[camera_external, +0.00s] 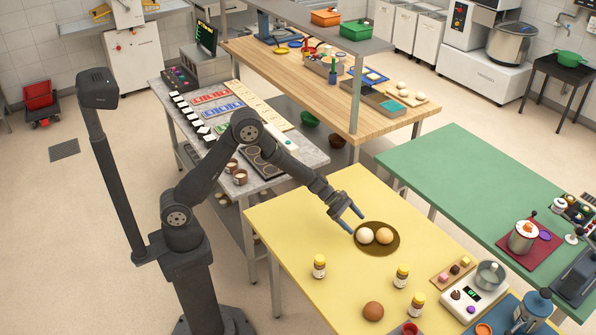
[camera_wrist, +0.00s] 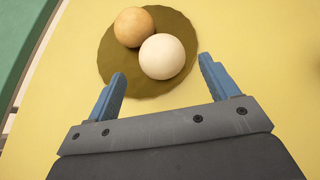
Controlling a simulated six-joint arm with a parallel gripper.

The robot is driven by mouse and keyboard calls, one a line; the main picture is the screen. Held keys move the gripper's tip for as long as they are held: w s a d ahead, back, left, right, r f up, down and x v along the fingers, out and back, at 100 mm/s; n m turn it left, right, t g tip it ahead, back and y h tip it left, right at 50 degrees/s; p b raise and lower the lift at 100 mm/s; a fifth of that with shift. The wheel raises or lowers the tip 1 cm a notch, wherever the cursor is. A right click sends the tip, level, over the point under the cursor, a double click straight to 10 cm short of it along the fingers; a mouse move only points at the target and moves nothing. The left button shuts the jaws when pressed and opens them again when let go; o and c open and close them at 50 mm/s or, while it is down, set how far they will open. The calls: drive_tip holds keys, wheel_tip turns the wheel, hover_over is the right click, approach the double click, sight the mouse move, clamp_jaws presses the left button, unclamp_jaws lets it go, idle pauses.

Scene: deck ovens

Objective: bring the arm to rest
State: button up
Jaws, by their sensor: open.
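A pale cream ball (camera_external: 365,235) and a tan ball (camera_external: 384,236) lie side by side on the mat. In the wrist view the cream ball (camera_wrist: 162,56) is nearer the fingers and the tan ball (camera_wrist: 134,27) lies beyond it.
A green table (camera_external: 450,170) is at right. A grey bench (camera_external: 300,150) and a wooden table (camera_external: 290,80) stand behind. The table's left part is clear.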

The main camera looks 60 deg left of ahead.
sight(366, 231)
drive_tip(key=x, duration=0.6)
drive_tip(key=shift+w+d+f, duration=0.1)
drive_tip(key=shift+d+f, duration=0.15)
drive_tip(key=shift+w+d, duration=0.15)
drive_tip(key=shift+d, duration=0.1)
wheel_tip(366, 231, up, 4)
drive_tip(key=shift+f, duration=0.15)
drive_tip(key=s+d+r, duration=0.5)
drive_tip(key=s+r, duration=0.2)
drive_tip(key=s, duration=0.3)
drive_tip(key=s+d+m+g, duration=0.25)
drive_tip(key=s+d, duration=0.75)
drive_tip(key=s, duration=0.5)
drive_tip(key=shift+h, duration=0.4)
drive_tip(key=w+a+f, duration=0.1)
drive_tip(key=w+f, duration=0.1)
drive_tip(key=w, duration=0.1)
drive_tip(key=w+f, duration=0.3)
drive_tip(key=w, duration=0.1)
drive_tip(key=w+a+f, duration=0.1)
drive_tip(key=w+f, duration=0.1)
drive_tip(key=w, duration=0.2)
drive_tip(key=shift+a+f, duration=0.35)
drive_tip(key=shift+w+f, duration=0.3)
drive_tip(key=shift+f, duration=0.35)
